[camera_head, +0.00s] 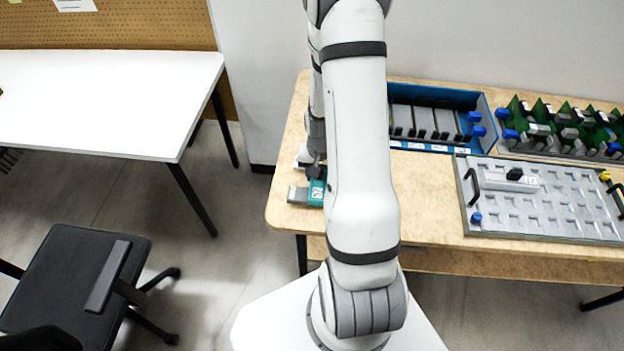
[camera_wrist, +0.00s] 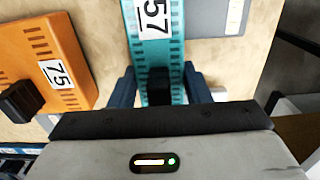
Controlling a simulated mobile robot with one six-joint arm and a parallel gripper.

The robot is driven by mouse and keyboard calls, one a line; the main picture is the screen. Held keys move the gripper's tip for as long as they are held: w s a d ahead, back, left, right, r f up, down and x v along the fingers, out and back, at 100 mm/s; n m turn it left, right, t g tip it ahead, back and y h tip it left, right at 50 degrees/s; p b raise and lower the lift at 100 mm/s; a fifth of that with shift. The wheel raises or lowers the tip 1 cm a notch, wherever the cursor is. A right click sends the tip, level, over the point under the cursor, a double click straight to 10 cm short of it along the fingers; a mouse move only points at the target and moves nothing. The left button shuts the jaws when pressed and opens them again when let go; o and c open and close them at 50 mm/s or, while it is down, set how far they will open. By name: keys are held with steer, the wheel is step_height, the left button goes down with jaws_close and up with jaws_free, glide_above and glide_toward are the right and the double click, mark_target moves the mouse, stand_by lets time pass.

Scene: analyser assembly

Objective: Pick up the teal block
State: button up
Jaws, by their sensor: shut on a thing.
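The teal block (camera_wrist: 151,62) with a white label reading 57 shows at the top centre of the wrist view. My gripper (camera_wrist: 160,88) has its two blue fingers on either side of the block's near end, shut on it around a black knob. In the head view the teal block (camera_head: 316,193) lies at the left end of the wooden table, beside a grey piece. My arm hides part of it there, and my gripper (camera_head: 316,172) shows only partly above it. I cannot tell whether the block is clear of the table.
An orange block (camera_wrist: 50,70) labelled 75 lies left of the teal one. On the wooden table (camera_head: 430,195) stand a blue rack (camera_head: 483,103), several green boards (camera_head: 560,125) and a grey tray (camera_head: 545,222). A white table (camera_head: 100,95) and a chair (camera_head: 75,285) stand left.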

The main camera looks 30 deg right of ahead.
step_height(320, 180, up, 10)
steer(key=shift+r+b, duration=0.1)
steer(key=shift+b, duration=0.3)
stand_by(0.4)
steer(key=shift+f, duration=0.25)
steer(key=shift+f+b, duration=4.2)
steer(key=shift+f, duration=0.7)
steer(key=o, duration=1.2)
